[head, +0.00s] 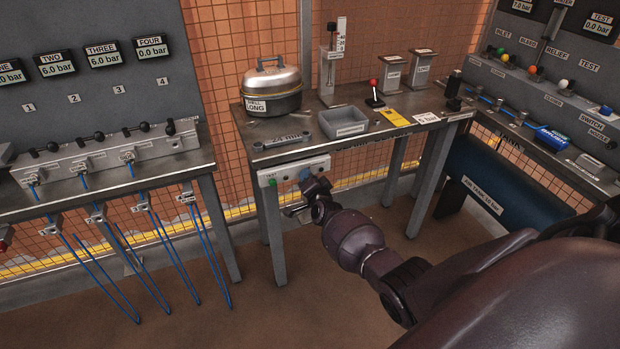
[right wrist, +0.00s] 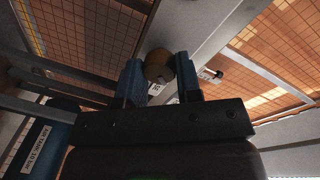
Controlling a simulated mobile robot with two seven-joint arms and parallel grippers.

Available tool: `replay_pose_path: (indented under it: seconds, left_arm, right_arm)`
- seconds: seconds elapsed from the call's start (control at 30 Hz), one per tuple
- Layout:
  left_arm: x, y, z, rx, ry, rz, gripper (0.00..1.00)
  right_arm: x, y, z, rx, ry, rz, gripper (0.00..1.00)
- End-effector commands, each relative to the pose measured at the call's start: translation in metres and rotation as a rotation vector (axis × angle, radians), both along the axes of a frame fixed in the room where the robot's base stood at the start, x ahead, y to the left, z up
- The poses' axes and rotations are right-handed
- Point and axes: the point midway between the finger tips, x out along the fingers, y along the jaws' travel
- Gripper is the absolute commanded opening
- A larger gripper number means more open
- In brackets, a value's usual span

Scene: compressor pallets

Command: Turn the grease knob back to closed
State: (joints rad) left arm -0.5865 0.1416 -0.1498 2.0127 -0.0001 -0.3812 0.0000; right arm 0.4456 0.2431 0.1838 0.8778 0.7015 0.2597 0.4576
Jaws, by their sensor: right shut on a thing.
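My right gripper (head: 305,177) reaches the pale control strip (head: 265,177) under the front edge of the middle table. In the right wrist view its two blue fingers (right wrist: 160,78) are shut on a round brown knob (right wrist: 158,64), one on each side. I take this for the grease knob; its label cannot be read. In the head view the knob is hidden behind the gripper, and its turn position cannot be told. My left gripper is not in view.
Above, the table holds a lidded pot (head: 272,88), a grey bin (head: 343,122) and a red-topped lever (head: 374,92). A valve bench with blue hoses stands left. The floor between is clear.

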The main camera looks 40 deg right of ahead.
Motion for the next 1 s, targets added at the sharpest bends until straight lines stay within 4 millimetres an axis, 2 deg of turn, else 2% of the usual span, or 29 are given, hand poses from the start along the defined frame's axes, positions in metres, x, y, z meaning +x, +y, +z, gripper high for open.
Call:
replay_pose_path:
  seconds: [0.6, 1.0]
  left_arm:
    - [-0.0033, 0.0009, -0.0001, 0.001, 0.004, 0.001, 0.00]
    - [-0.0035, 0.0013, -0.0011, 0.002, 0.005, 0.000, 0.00]
  right_arm:
    - [-0.0002, 0.0014, -0.0020, -0.526, 0.128, 0.001, 0.08]
    - [0.0000, 0.0010, -0.0016, -0.698, 0.169, 0.000, 0.08]
